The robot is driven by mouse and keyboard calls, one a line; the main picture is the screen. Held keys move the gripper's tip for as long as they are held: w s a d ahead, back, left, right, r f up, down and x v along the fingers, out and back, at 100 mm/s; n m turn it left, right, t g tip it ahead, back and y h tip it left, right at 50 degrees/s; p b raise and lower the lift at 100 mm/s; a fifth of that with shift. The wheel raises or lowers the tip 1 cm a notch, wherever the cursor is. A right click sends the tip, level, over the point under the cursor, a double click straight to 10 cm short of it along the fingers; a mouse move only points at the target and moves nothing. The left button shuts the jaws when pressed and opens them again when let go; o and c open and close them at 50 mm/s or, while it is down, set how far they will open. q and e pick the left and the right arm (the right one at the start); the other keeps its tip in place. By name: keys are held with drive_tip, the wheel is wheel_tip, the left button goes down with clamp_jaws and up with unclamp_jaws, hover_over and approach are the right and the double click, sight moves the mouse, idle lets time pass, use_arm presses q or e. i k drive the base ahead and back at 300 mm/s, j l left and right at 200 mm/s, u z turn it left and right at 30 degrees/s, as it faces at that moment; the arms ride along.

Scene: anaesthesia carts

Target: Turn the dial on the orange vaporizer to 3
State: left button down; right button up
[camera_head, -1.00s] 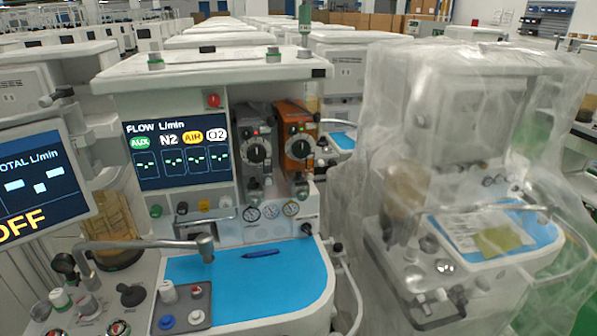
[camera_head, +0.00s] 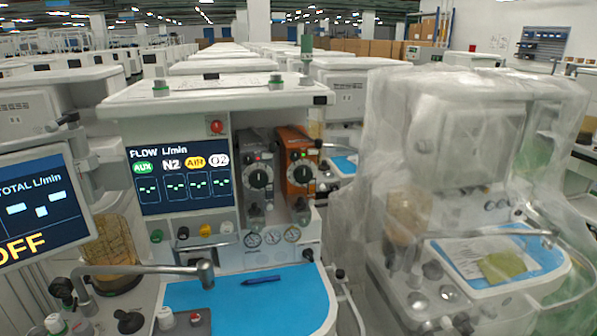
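The orange vaporizer (camera_head: 294,146) is mounted upright on the middle anaesthesia cart (camera_head: 120,103), right of the flow screen. Its round black dial (camera_head: 303,173) with light markings faces me; the setting is too small to read. A grey vaporizer (camera_head: 255,145) with a similar dial (camera_head: 259,177) stands just to its left. Neither of my grippers is in the view.
A blue work surface (camera_head: 215,295) with a dark pen (camera_head: 261,280) lies below the vaporizers. A jointed metal arm (camera_head: 140,269) crosses the left front. A plastic-wrapped cart (camera_head: 440,150) stands close on the right. An OFF screen (camera_head: 35,205) is at left.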

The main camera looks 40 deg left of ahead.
sight(303, 174)
drive_tip(key=i+l, duration=0.2)
drive_tip(key=i, duration=0.2)
drive_tip(key=i+l, duration=0.15)
drive_tip(key=i, duration=0.3)
drive_tip(key=i+l+u, duration=0.1)
drive_tip(key=u, duration=0.3)
drive_tip(key=i+l+u, duration=0.15)
drive_tip(key=u, duration=0.2)
drive_tip(key=i+l+u, duration=0.15)
drive_tip(key=u, duration=0.25)
